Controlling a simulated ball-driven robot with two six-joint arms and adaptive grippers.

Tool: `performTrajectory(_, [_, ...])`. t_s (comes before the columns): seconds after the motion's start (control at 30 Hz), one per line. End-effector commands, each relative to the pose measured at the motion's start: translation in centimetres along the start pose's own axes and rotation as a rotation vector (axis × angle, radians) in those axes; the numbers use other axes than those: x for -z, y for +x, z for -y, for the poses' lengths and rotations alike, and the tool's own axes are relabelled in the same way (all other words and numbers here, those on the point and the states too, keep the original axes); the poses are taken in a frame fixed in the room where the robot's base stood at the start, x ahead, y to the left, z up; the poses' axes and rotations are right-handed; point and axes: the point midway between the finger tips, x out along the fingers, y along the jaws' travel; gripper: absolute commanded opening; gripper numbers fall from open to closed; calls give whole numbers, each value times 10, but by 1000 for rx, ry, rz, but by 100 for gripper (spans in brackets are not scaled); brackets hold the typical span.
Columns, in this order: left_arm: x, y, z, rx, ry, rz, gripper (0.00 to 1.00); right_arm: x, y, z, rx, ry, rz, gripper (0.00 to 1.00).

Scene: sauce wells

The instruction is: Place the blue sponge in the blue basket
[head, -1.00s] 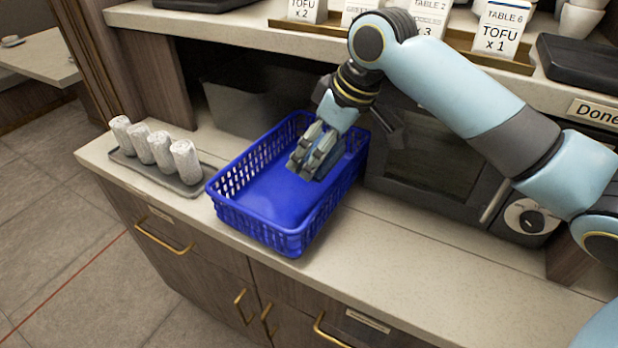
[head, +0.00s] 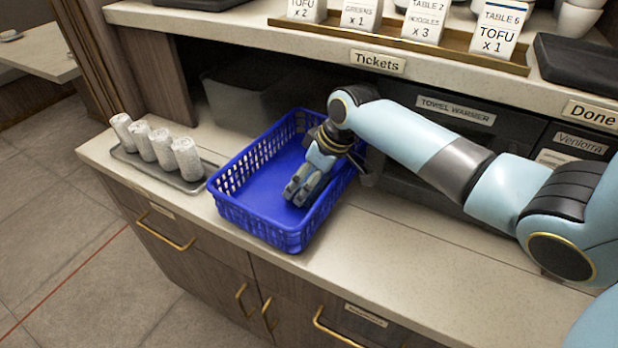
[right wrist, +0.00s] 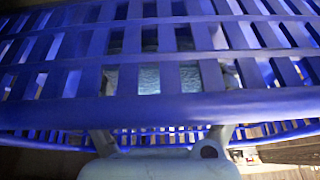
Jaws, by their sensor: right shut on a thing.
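The blue basket (head: 292,240) stands on the counter, an open slotted tub with a bare blue floor in its front part. My right gripper (head: 297,194) is inside the basket, low near its floor, pointing down and to the left. In the right wrist view the basket's slotted wall (right wrist: 60,110) crosses in front of the camera. Through its slots a textured light-blue patch, the blue sponge (right wrist: 148,78), shows between my fingers, which are shut on it. The sponge is mostly hidden there and cannot be made out in the head view. My left gripper is out of view.
A grey tray (head: 190,186) with several rolled white towels (head: 160,147) stands left of the basket. A grey bin (head: 240,103) is behind it. The towel warmer (head: 455,110) is at the back right. A shelf with ticket cards overhangs the back. The counter right of the basket is clear.

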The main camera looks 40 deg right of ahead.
Motion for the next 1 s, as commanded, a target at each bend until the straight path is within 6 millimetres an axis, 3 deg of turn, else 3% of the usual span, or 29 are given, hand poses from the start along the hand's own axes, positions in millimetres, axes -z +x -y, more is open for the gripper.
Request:
performTrajectory(0.37, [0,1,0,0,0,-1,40,-2,5,0,0,-1,-1,59])
performTrajectory(0.4, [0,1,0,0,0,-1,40,-2,4,0,0,-1,-1,93])
performTrajectory(0.47, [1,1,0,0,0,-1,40,-1,4,0,0,-1,-1,100])
performTrajectory(0.77, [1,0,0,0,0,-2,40,0,2,0,-1,-1,-2,100])
performTrajectory(0.87, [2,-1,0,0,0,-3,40,0,-8,-1,-2,-2,-1,100])
performTrajectory(1.0, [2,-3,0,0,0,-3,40,0,-36,-1,-4,-5,-3,100])
